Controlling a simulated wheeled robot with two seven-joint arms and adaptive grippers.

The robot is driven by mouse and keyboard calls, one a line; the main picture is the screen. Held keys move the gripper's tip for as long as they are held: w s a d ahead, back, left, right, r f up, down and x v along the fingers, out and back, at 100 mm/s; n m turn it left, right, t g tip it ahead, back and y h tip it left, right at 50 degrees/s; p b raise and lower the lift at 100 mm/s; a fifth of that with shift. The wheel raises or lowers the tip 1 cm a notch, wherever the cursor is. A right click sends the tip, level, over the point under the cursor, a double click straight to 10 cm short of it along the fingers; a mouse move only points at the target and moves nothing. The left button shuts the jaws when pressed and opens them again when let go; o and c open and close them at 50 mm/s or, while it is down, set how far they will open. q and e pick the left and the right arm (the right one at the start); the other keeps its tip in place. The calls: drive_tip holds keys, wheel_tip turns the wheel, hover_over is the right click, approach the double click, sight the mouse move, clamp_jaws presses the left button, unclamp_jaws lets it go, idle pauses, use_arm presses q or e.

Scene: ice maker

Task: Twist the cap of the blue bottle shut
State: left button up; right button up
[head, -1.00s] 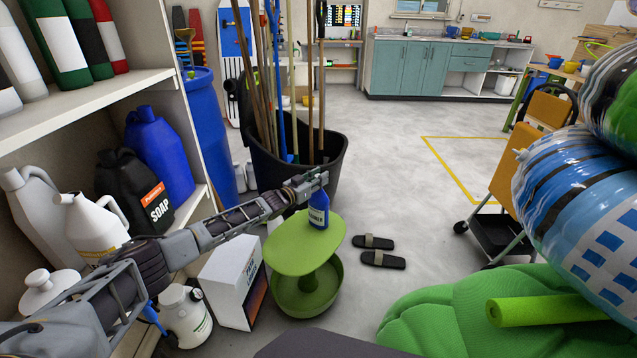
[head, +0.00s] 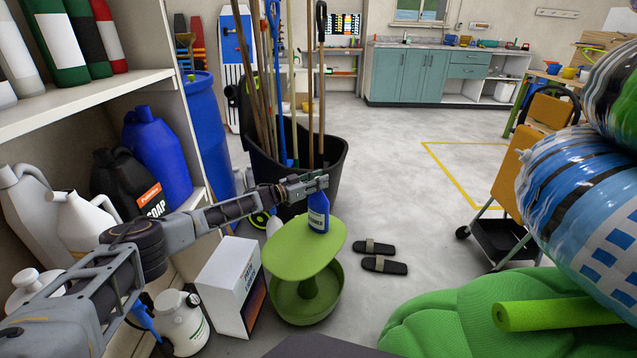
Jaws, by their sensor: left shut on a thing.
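The blue bottle (head: 318,216) with a pale label stands upright on the round green top of a small stand (head: 293,256). My left gripper (head: 318,184) reaches in from the left and is at the top of the bottle, shut on its cap. The cap is hidden by the gripper's fingers. My right gripper is not in view.
A black bin (head: 334,160) with long-handled tools stands just behind the bottle. A white box (head: 228,283) and a white jug (head: 181,322) are left of the stand. Black sandals (head: 384,265) lie on clear floor to the right. Shelves (head: 95,88) line the left.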

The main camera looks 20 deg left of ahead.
use_arm(q)
drive_tip(key=shift+m+g+h+b, duration=0.4)
drive_tip(key=shift+m+g+h, duration=0.7)
drive_tip(key=shift+g+h, duration=0.15)
drive_tip(key=o, duration=1.1)
drive_tip(key=shift+c, duration=0.2)
drive_tip(key=shift+v, duration=3.75)
